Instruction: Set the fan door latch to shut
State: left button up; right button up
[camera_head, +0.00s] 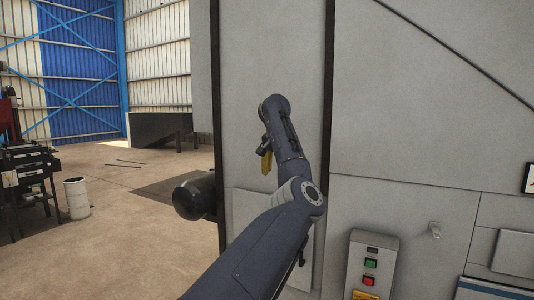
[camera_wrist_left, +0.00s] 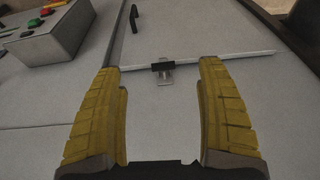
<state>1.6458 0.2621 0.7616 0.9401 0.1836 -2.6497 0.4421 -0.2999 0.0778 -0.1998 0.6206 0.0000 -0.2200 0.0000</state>
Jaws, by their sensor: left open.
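The fan door (camera_wrist_left: 190,30) is a flat grey panel with a black bar handle (camera_wrist_left: 133,18). In the head view the door (camera_head: 245,212) is low on the grey machine, partly behind my left arm. At its edge in the left wrist view is a small latch (camera_wrist_left: 162,69), a black piece over a pale metal plate. I cannot tell its setting. My left gripper (camera_wrist_left: 162,110) has yellow fingers, open and empty, spread to either side of the latch in view, apparently short of it. In the head view the left gripper (camera_head: 266,163) is seen edge-on. The right gripper is out of view.
A control box (camera_head: 372,265) with green and red buttons juts from the machine, right of the door. A small pale bracket (camera_head: 434,230) is farther right. A dark rounded cylinder (camera_head: 192,196) sticks out at left. Floor at left holds a white barrel (camera_head: 77,198).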

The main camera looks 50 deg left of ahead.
pick_arm(q)
jog(key=s+d+r, duration=0.3)
jog(key=s+r, duration=0.6)
dwell(1.5)
jog(key=shift+s, duration=0.1)
dwell(0.5)
